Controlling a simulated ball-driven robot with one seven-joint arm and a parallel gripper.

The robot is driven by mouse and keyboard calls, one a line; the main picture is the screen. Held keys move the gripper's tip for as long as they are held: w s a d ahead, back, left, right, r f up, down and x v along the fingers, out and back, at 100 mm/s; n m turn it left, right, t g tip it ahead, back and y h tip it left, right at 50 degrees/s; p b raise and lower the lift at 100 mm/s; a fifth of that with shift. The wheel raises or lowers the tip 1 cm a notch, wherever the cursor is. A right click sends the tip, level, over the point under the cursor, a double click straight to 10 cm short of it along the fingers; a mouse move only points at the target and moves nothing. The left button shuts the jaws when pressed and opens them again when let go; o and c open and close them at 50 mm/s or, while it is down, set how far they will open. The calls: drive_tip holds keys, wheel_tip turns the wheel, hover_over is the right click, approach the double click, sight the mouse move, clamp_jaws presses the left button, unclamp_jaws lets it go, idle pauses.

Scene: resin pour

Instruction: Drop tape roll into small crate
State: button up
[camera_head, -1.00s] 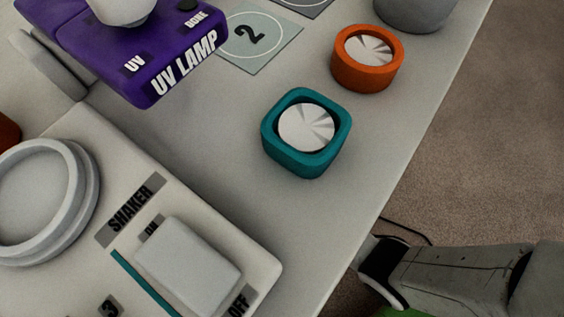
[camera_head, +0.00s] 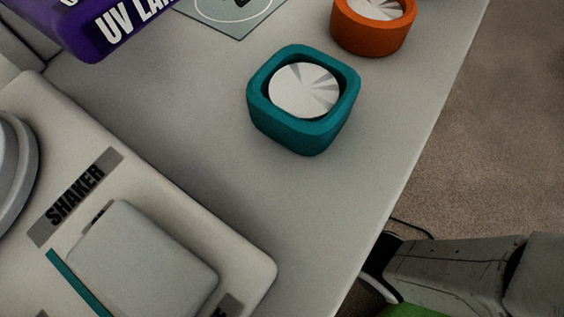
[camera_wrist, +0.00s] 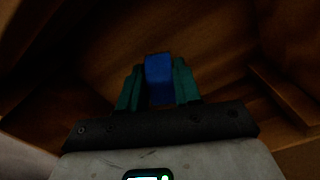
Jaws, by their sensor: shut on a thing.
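In the wrist view my gripper (camera_wrist: 159,66) has its two teal fingers closed on the sides of a blue thing (camera_wrist: 158,82). Only a narrow blue face of it shows, fitting the edge of a tape roll, but its round shape cannot be made out. Brown wooden panels (camera_wrist: 205,25) lie around and beyond the fingers in dim light. I cannot tell whether they belong to the small crate. The head view shows neither my gripper, the tape roll nor a crate.
In the head view a grey worktop (camera_head: 200,150) holds a teal square holder (camera_head: 305,133), an orange round holder (camera_head: 372,41), a purple UV lamp (camera_head: 100,38) and a shaker (camera_head: 150,185). The worktop's edge runs down the right side, with brown floor (camera_head: 500,150) beyond it.

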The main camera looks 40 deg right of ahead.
drive_tip(key=shift+f, duration=0.35)
drive_tip(key=o, duration=1)
wheel_tip(320, 180, up, 9)
drive_tip(key=p, duration=0.4)
drive_tip(key=shift+f+p, duration=0.1)
drive_tip(key=shift+p, duration=0.3)
drive_tip(key=shift+s, duration=0.1)
